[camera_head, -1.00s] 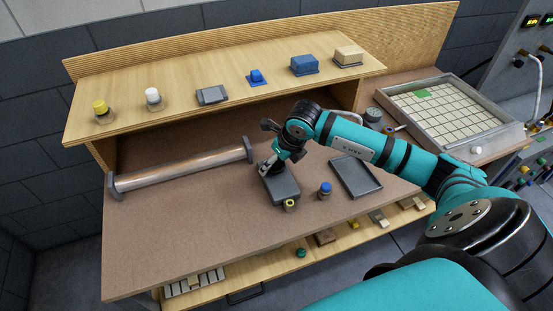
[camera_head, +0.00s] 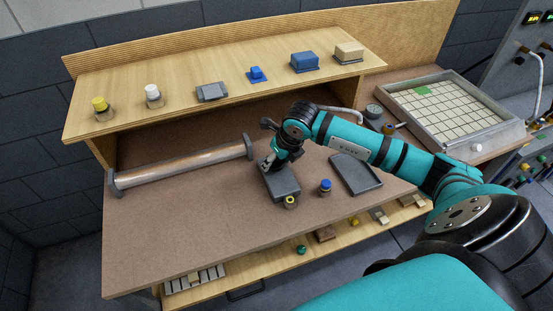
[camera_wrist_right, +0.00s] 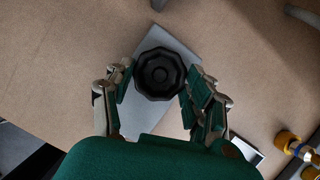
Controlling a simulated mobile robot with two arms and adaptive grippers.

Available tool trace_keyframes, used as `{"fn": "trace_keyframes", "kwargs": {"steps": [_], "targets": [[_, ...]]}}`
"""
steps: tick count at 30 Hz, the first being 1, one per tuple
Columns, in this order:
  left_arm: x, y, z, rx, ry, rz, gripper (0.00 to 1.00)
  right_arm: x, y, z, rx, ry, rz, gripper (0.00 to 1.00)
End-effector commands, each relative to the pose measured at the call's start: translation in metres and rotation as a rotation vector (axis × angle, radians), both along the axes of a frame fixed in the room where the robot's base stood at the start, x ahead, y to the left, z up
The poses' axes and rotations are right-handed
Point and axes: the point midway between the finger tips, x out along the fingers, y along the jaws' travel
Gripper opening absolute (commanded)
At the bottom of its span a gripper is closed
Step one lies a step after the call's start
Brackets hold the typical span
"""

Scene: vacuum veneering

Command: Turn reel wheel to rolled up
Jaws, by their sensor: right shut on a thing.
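The reel wheel (camera_wrist_right: 160,74) is a black, many-sided knob seen from above in the right wrist view. It sits on a grey block-shaped base (camera_head: 284,184) on the brown bench top. My right gripper (camera_wrist_right: 158,82) has its fingers on both sides of the wheel and is shut on it. In the head view my right gripper (camera_head: 268,164) reaches down at the far end of the grey base and hides the wheel. A metal roller (camera_head: 185,165) lies between two dark end brackets left of the gripper. My left gripper is in neither view.
A blue-capped jar (camera_head: 325,187) and a yellow-topped jar (camera_head: 290,202) stand close to the base. A grey tray (camera_head: 356,174) lies to the right. A shelf (camera_head: 225,91) with small items runs behind. The front left bench top is clear.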

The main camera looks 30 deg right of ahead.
Motion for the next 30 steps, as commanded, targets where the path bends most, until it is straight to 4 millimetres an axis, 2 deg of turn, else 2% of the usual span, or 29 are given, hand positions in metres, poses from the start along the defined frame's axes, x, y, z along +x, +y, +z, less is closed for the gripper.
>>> {"fn": "trace_keyframes", "kwargs": {"steps": [3,13,14,19,30], "targets": [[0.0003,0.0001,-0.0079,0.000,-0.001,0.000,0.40,0.0006,0.0011,-0.0018,0.000,-0.003,-0.068,0.23],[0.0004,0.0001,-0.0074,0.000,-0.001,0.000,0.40,0.0001,0.0007,0.0003,0.001,-0.001,-0.099,0.23],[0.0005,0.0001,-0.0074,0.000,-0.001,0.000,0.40,0.0001,0.0007,0.0003,0.001,-0.001,-0.099,0.57],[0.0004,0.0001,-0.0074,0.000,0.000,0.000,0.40,0.0001,0.0006,0.0003,0.001,-0.001,-0.098,0.80],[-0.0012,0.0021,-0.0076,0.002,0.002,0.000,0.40,-0.0015,0.0000,0.0063,-0.001,-0.004,-0.097,0.80]]}}
